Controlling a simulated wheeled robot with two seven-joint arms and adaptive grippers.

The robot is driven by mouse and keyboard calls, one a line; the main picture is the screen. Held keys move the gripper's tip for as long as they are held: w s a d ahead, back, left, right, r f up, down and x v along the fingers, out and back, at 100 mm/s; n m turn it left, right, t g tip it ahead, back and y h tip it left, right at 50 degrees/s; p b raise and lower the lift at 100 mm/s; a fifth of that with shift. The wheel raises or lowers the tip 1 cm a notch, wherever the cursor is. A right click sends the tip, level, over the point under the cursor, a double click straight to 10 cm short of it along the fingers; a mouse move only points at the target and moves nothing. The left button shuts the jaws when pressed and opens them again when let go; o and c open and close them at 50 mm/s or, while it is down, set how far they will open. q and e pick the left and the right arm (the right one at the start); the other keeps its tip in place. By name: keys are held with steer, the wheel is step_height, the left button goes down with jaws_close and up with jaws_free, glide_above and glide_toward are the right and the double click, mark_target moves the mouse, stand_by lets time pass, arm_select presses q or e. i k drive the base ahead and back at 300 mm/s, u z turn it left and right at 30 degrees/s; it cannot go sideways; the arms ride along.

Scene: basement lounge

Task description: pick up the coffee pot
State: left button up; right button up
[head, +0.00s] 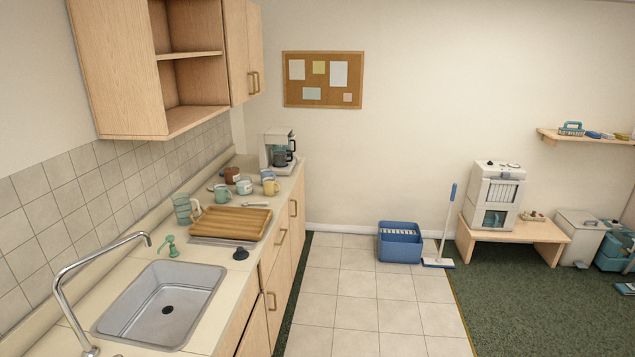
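The coffee pot (281,158) is a small dark glass pot. It sits inside the white coffee maker (277,143) at the far end of the counter, near the back wall. The coffee maker's housing surrounds the pot from above and behind. Neither of my grippers shows in the head view.
The counter (125,283) runs along the left, with a sink (162,305), a wooden tray (231,222) and several mugs (244,186) before the coffee maker. A blue bin (400,243) and a mop (446,225) stand at the back. The tiled floor (345,315) is clear.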

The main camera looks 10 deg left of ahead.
mark_target(280, 152)
steer(key=z, duration=0.3)
steer(key=i, duration=0.9)
steer(key=u, duration=0.65)
steer(key=i, duration=1.05)
steer(key=u, duration=0.9)
